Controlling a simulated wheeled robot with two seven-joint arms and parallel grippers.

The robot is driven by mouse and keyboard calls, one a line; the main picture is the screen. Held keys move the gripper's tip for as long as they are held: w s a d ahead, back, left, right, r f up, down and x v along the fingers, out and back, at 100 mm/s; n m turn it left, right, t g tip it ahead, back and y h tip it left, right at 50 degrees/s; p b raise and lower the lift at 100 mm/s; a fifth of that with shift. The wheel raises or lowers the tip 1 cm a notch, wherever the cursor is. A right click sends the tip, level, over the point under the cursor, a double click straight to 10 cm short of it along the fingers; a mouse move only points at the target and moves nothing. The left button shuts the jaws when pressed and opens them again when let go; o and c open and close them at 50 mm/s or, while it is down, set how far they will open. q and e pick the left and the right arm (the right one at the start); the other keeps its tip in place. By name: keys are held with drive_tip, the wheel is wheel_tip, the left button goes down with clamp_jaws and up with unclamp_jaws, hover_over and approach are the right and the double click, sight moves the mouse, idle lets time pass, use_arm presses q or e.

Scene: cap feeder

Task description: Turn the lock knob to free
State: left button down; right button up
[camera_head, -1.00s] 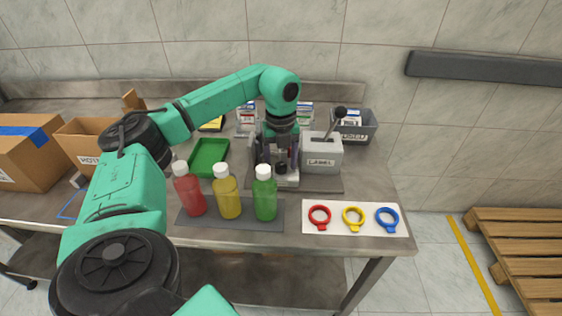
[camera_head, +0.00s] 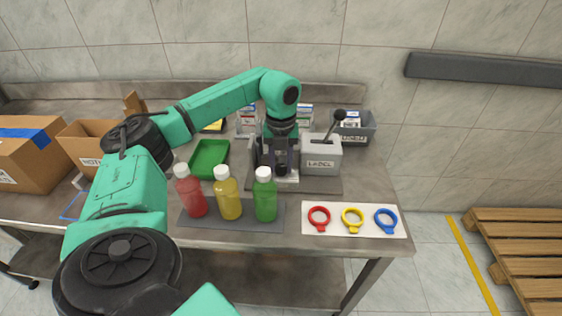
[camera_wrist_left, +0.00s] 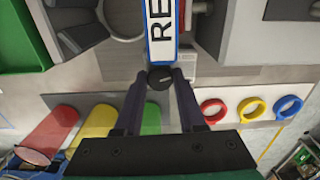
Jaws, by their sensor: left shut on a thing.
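My left gripper (camera_head: 282,165) reaches down in front of the grey feeder fixture on the bench. Its two dark fingers are shut on a small black knob (camera_head: 281,171), which also shows between the fingertips in the left wrist view (camera_wrist_left: 159,78). The knob sits low, above a pale plate (camera_head: 286,180) at the front of the fixture. The fingers cover part of the knob, and I cannot make out which way it points. My right gripper is out of view.
Red, yellow and green bottles (camera_head: 228,198) stand on a dark mat in front. A grey box with a lever (camera_head: 321,154) stands just right of the gripper. A white board (camera_head: 335,228) holds three coloured rings. A green tray (camera_head: 209,158) lies to the left.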

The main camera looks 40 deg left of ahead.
sight(282, 166)
use_arm(q)
drive_tip(key=m+p, duration=0.1)
drive_tip(key=m, duration=0.3)
drive_tip(key=shift+r+m, duration=0.1)
drive_tip(key=shift+m, duration=0.2)
drive_tip(key=m+p, duration=0.1)
drive_tip(key=m, duration=0.3)
drive_tip(key=shift+w+m, duration=0.1)
drive_tip(key=shift+m, duration=0.3)
drive_tip(key=c, duration=0.5)
unclamp_jaws()
wheel_tip(282, 166, up, 14)
drive_tip(key=p, duration=0.1)
drive_tip(key=shift+r+p, duration=0.25)
drive_tip(key=shift+p, duration=0.15)
